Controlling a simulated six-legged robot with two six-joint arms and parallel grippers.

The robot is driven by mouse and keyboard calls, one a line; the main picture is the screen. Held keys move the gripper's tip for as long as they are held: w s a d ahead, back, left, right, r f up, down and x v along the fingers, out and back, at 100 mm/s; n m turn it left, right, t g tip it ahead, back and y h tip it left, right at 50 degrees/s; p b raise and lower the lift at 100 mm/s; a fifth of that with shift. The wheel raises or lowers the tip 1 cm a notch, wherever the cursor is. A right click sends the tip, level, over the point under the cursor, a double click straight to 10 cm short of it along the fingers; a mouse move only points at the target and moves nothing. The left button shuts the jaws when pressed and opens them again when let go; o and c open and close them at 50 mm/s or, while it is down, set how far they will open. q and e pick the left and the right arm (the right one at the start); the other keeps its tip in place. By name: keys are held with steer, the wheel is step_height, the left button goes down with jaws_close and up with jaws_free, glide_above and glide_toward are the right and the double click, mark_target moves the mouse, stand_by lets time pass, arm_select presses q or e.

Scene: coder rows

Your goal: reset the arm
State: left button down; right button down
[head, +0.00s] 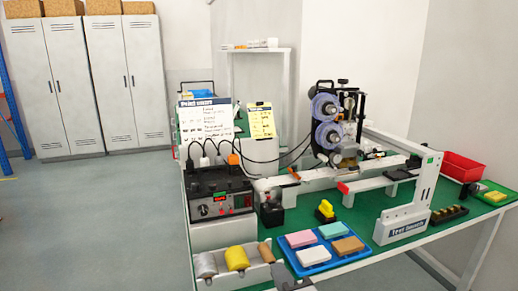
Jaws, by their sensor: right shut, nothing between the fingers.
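My right gripper (287,277) shows only in part, as a dark grey shape at the bottom edge of the head view. It is shut and holds nothing. It is in front of the table's near edge, close to the right end of a grey tray with rolls (222,279). The rest of my right arm is out of the picture. My left gripper is not in view.
The green-topped table (375,236) carries a black control box (219,198), a reel machine (328,125), a white frame (408,205), a blue tray (345,262) of coloured blocks and a red bin (462,167). Open floor (90,230) lies left.

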steer(key=w+d+f+m+g+h+p, duration=0.25)
steer(key=d+f+p, duration=0.35)
steer(key=f, duration=0.4)
steer(key=s+d+f+m+g+h+p, duration=0.1)
steer(key=s+d+f+m+g+p, duration=0.35)
steer(key=f, duration=0.65)
steer(key=s+a+f+m+g+y, duration=0.1)
steer(key=s+f+m+g, duration=0.3)
steer(key=s+m, duration=0.4)
steer(key=s+a+f+m+g+y, duration=0.1)
steer(key=s+f+m+g, duration=0.3)
steer(key=s+m, duration=0.4)
steer(key=s+f, duration=0.1)
steer(key=s, duration=0.3)
steer(key=shift+s+a+f+m+g+p, duration=0.15)
steer(key=shift+a+f+m+g+p, duration=0.1)
steer(key=shift+a+m+g+p, duration=0.15)
